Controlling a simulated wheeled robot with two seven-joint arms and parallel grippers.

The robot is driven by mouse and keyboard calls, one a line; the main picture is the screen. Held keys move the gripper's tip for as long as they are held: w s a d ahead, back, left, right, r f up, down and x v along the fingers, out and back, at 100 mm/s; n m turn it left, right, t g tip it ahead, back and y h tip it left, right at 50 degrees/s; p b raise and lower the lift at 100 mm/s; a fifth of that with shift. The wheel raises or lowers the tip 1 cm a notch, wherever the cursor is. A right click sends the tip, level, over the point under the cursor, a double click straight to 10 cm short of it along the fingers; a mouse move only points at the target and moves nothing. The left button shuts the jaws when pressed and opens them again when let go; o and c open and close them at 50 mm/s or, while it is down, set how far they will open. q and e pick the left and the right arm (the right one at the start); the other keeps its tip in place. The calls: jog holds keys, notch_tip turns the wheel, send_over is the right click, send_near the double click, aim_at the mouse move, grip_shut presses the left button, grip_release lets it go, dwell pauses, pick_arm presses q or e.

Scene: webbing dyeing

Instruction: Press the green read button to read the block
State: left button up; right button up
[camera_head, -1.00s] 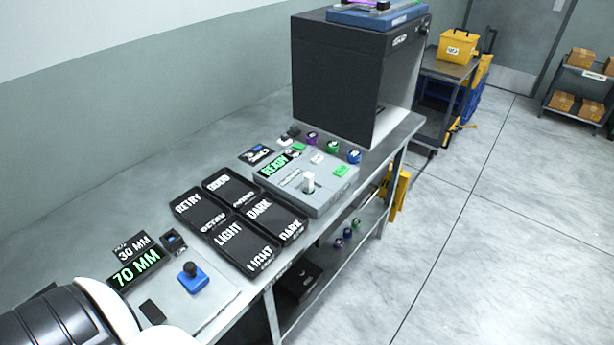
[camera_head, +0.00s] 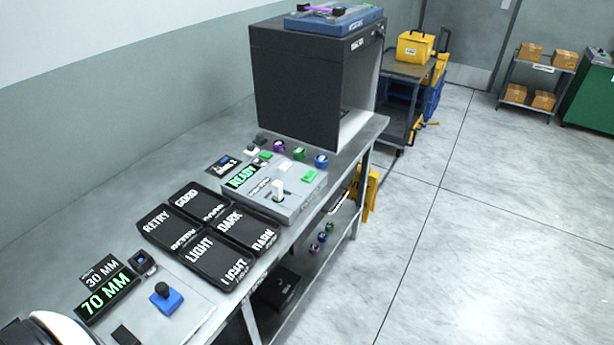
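A grey reader box (camera_head: 292,203) sits on the workbench with a lit green READY display (camera_head: 242,176). A green button (camera_head: 309,176) is on its right part, and a smaller green piece (camera_head: 265,154) shows at its back edge. A white upright block (camera_head: 278,189) stands in the top of the reader. Part of my white and black arm shows at the bottom left corner. Neither gripper is in view.
Black trays (camera_head: 199,246) marked RETRY, GOOD, LIGHT and DARK lie left of the reader. A 70 MM display (camera_head: 106,296) and a blue base with a black knob (camera_head: 165,298) are nearer. A dark open-sided booth (camera_head: 295,92) stands behind. Open floor is at right.

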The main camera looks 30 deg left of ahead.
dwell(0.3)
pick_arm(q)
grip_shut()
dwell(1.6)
